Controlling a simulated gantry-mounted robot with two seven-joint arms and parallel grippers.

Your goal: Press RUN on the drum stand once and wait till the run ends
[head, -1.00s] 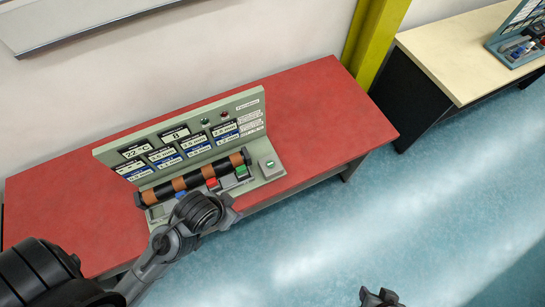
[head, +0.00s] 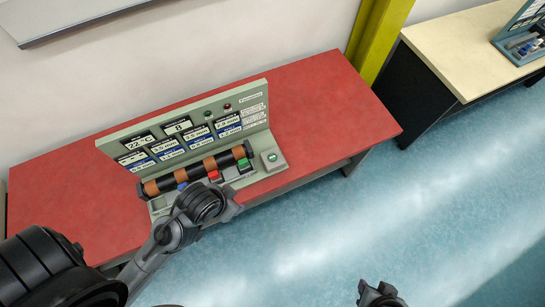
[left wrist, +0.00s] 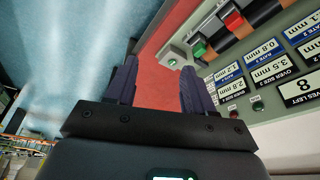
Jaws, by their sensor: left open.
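The drum stand (head: 109,147) is a grey-green panel on the red table, with a black drum with copper-brown bands (head: 209,164) along its front. Blue, red (head: 214,175) and green (head: 244,164) keys sit in front of the drum. I cannot read which one is RUN. My left gripper (head: 232,203) is open and empty at the stand's front edge, apart from the buttons. In the left wrist view its fingers (left wrist: 157,88) frame bare red table. My right gripper (head: 381,294) is partly visible at the bottom.
The panel displays read 22 °C and 8, above several size readouts. The red table (head: 330,105) is clear right of the stand. A yellow post (head: 375,40) stands behind it. A pale table (head: 460,55) with another blue stand is at far right.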

